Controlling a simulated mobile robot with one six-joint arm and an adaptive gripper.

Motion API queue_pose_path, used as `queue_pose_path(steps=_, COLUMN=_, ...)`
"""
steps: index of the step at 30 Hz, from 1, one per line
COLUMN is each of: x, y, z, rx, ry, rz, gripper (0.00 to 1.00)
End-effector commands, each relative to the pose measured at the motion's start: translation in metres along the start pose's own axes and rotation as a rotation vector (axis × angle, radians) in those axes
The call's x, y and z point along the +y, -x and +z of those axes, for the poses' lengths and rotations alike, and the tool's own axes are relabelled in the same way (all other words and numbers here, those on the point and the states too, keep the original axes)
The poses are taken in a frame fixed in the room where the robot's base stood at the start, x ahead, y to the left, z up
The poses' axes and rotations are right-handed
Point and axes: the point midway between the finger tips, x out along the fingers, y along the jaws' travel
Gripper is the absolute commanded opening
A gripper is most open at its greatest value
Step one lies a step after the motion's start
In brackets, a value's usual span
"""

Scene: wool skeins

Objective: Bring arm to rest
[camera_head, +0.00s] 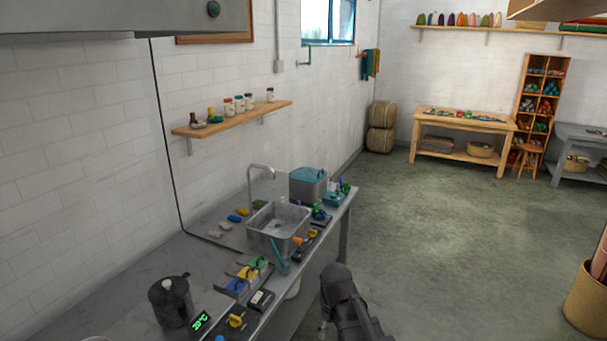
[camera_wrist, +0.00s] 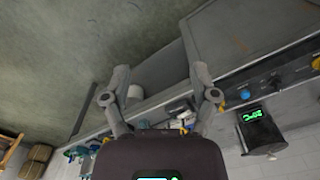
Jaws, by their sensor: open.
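My gripper (camera_wrist: 161,72) shows in the wrist view with its two grey fingers spread apart. Nothing is held between the fingers. Behind them lie the grey floor and the edge of the metal counter. In the head view, a dark part of my arm rises from the bottom edge, just right of the counter (camera_head: 222,262). The fingers cannot be made out clearly in that view.
The counter holds a metal sink (camera_head: 279,222), a dark pot (camera_head: 171,302), a green-lit display (camera_head: 201,322) and a lidded grey bin (camera_head: 308,185). A wooden table (camera_head: 462,121) stands at the back. A basket (camera_head: 590,300) is at right. The middle floor is clear.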

Motion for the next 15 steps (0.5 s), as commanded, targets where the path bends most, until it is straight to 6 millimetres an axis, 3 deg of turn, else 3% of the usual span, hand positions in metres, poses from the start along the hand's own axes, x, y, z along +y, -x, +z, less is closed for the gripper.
queue_pose_path(steps=1, x=0.01, y=-0.004, z=0.017, rx=0.0, ry=-0.071, rz=0.0, gripper=0.76)
queue_pose_path(steps=6, x=0.036, y=-0.01, z=0.056, rx=0.0, ry=-0.297, rz=0.0, gripper=0.76)
queue_pose_path(steps=10, x=0.049, y=-0.012, z=0.077, rx=0.0, ry=-0.424, rz=0.0, gripper=0.76)
queue_pose_path(steps=15, x=0.056, y=-0.014, z=0.088, rx=0.0, ry=-0.504, rz=0.0, gripper=0.76)
